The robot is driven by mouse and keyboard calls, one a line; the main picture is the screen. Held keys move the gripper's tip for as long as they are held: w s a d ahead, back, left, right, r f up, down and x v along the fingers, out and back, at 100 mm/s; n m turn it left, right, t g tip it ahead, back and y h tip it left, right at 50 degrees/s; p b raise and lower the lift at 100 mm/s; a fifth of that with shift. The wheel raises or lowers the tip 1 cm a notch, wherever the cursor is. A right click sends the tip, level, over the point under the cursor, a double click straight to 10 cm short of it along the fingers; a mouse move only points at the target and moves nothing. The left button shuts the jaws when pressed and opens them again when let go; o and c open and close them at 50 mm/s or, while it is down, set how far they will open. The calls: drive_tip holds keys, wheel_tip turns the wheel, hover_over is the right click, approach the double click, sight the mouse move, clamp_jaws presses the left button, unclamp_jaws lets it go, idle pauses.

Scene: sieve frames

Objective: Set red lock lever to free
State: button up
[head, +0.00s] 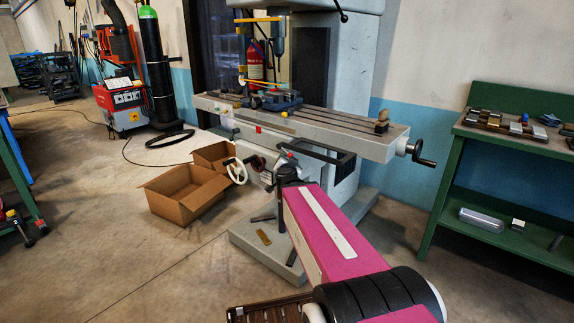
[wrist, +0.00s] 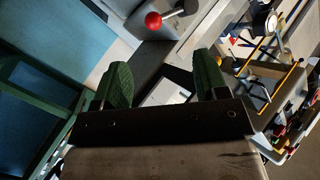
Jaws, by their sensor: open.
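The red lock lever shows in the wrist view as a red ball knob (wrist: 153,20) on a short pale metal rod. The rod runs right to a dark round hub at the top edge. My gripper (wrist: 163,82) is open, with two green-padded fingers spread apart and nothing between them. The knob lies beyond the fingertips, roughly midway between them across the picture, and apart from them. In the head view my arm reaches the front of the grey milling machine (head: 370,147), and my fingers are hard to make out. Whether the lever sits at lock or free cannot be told.
The machine's long table carries a blue vise (head: 272,101) and ends in a crank handle (head: 424,153). A white handwheel (head: 235,170) and an open cardboard box (head: 187,190) are left of my arm. A green bench (head: 447,187) stands at right.

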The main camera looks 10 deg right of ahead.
drive_tip(key=shift+w+f+m+h, duration=0.2)
drive_tip(key=shift+m+h, duration=0.1)
drive_tip(key=shift+m, duration=0.1)
drive_tip(key=c, duration=1)
drive_tip(key=w+f+m+h, duration=0.1)
drive_tip(key=m, duration=0.4)
drive_tip(key=w+a+f+m+g+h, duration=0.1)
drive_tip(key=f+m+h, duration=0.1)
drive_tip(key=m, duration=0.3)
drive_tip(key=w+f+m+h, duration=0.1)
drive_tip(key=w+m, duration=0.1)
drive_tip(key=m, duration=0.2)
drive_tip(key=shift+a+f+m+g+h, duration=0.15)
drive_tip(key=shift+a+m+g+h, duration=0.15)
drive_tip(key=shift+a+m+h, duration=0.1)
clamp_jaws()
drive_tip(key=a+f+m+g+h, duration=0.2)
drive_tip(key=a+f+m+h, duration=0.15)
drive_tip(key=m, duration=0.95)
drive_tip(key=a+f+m+g+h, duration=0.25)
drive_tip(key=a+m+h, duration=0.25)
drive_tip(key=m, duration=0.9)
drive_tip(key=shift+t, duration=0.45)
drive_tip(key=x, duration=1)
drive_tip(key=d+r, duration=0.2)
drive_tip(key=shift+w+r, duration=0.1)
drive_tip(key=shift+r, duration=0.25)
drive_tip(key=shift+d+r, duration=0.3)
drive_tip(key=shift+r, duration=0.15)
